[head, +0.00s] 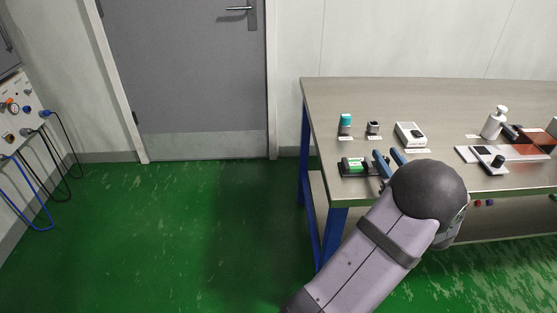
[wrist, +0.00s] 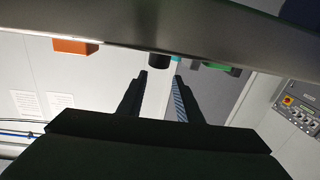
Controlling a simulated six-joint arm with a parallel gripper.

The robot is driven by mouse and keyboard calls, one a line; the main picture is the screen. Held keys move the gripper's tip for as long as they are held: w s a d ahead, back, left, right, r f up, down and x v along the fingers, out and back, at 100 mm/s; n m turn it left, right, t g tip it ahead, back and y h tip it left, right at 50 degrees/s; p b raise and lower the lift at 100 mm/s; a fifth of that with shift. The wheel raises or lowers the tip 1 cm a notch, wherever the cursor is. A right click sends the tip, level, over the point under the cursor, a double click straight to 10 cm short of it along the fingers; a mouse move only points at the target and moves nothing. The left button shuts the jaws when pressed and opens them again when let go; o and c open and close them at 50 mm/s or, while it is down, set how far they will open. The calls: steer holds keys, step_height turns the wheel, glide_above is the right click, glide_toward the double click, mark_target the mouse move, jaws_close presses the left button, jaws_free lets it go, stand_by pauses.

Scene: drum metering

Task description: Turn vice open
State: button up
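A small black fixture with a green block in it (head: 355,167) sits near the table's front left corner in the head view. I take it to be the vice; its jaws and handle are too small to make out. A green piece on a dark body also shows at the table edge in the wrist view (wrist: 222,68). My gripper (head: 386,158) is just right of the fixture, its two blue fingers apart. In the wrist view the fingers (wrist: 160,77) are open with nothing between them. A short dark cylinder (wrist: 158,60) lies just beyond the fingertips; I cannot tell whether it is part of the vice.
A teal-topped container (head: 345,123), a small dark item (head: 373,128) and a white device (head: 410,134) stand behind. A flat device with a dark knob (head: 484,159), a white bottle (head: 494,123) and an orange-brown block (head: 536,137) are farther right on the table (head: 325,98).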

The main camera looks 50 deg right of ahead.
steer(key=w+r+g, duration=0.1)
steer(key=w, duration=0.1)
steer(key=w+m+h+p, duration=0.1)
steer(key=w, duration=0.2)
steer(key=w+d+r+g+p, duration=0.1)
steer(key=w, duration=0.1)
steer(key=shift+w+d+r+m+g, duration=0.1)
steer(key=shift+w+r+m+g, duration=0.15)
steer(key=shift+r+m+g, duration=0.05)
steer(key=w+a+p, duration=0.1)
steer(key=w, duration=0.1)
steer(key=w+a+m+g+p, duration=0.1)
steer(key=w, duration=0.1)
steer(key=w+a+g+p, duration=0.1)
steer(key=w, duration=0.1)
steer(key=shift+w+m, duration=0.2)
steer(key=shift+m, duration=0.1)
steer(key=w+a+f+g+y+p, duration=0.1)
steer(key=w+a, duration=0.3)
steer(key=a, duration=0.5)
steer(key=w+a+f+m+g+y+p, duration=0.1)
steer(key=w+a+f+g+y+p, duration=0.1)
steer(key=a, duration=0.7)
steer(key=shift+w+f+y+p, duration=0.6)
steer(key=shift+w+y, duration=0.3)
steer(key=shift+w, duration=0.2)
steer(key=shift+a, duration=0.1)
